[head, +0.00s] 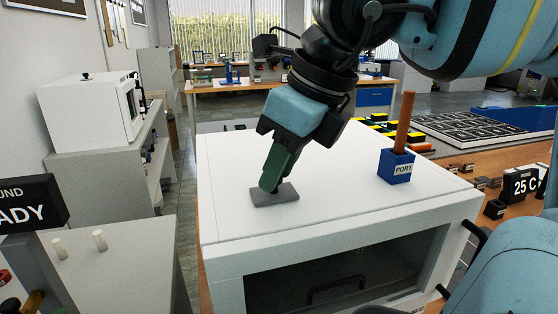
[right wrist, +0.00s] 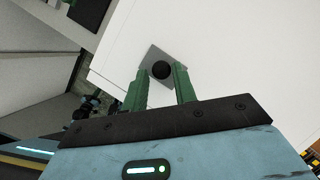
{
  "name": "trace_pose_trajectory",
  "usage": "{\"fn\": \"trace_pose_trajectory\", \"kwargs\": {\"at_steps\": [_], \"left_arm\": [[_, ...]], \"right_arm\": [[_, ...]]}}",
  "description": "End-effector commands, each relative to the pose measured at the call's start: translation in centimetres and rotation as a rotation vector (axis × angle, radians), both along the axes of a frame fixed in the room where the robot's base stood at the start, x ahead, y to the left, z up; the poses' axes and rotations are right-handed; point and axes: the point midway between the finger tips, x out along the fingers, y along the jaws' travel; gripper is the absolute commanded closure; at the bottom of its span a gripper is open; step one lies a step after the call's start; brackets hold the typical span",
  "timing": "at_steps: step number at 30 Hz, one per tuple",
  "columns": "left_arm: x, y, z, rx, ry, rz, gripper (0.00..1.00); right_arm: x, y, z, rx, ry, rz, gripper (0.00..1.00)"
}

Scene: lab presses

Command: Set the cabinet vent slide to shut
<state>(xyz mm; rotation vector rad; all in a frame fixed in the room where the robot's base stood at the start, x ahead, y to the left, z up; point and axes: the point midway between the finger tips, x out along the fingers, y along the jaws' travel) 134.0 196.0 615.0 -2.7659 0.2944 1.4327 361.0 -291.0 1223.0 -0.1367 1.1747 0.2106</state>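The white cabinet (head: 225,228) stands in front of me, with a dark front window and a flat top. On its top lies a small grey plate (head: 283,195), which I take to be the vent slide. In the right wrist view the plate (right wrist: 153,54) carries a round black knob (right wrist: 161,70). My right gripper (head: 268,186) reaches down to the plate, and its green fingers hide the knob in the head view. In the right wrist view the fingers (right wrist: 161,72) are apart, one on each side of the knob, with small gaps showing. My left gripper is not in view.
A blue block marked PORT (head: 396,168) with a brown rod (head: 404,122) upright in it stands on the cabinet top at the right. A 25 C display (head: 524,183) is beyond the right edge. The cabinet top around the plate is otherwise clear.

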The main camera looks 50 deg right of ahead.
Motion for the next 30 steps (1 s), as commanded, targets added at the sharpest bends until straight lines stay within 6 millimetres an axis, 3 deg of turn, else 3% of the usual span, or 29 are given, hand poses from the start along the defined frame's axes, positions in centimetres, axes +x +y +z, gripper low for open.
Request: {"fn": "trace_pose_trajectory", "kwargs": {"at_steps": [3, 14, 24, 30], "left_arm": [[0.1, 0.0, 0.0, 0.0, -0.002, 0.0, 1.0], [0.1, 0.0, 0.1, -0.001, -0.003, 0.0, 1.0], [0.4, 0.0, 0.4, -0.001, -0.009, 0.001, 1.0], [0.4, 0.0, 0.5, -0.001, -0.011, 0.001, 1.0]], "right_arm": [[0.0, 0.0, 0.0, -0.001, 0.0, 0.0, 0.57], [-0.1, -0.1, 0.5, -0.002, -0.003, -0.002, 0.57], [-2.0, -0.5, 5.1, -0.001, -0.005, -0.002, 0.57], [-2.7, -0.7, 6.9, -0.002, -0.004, -0.001, 0.57]]}}
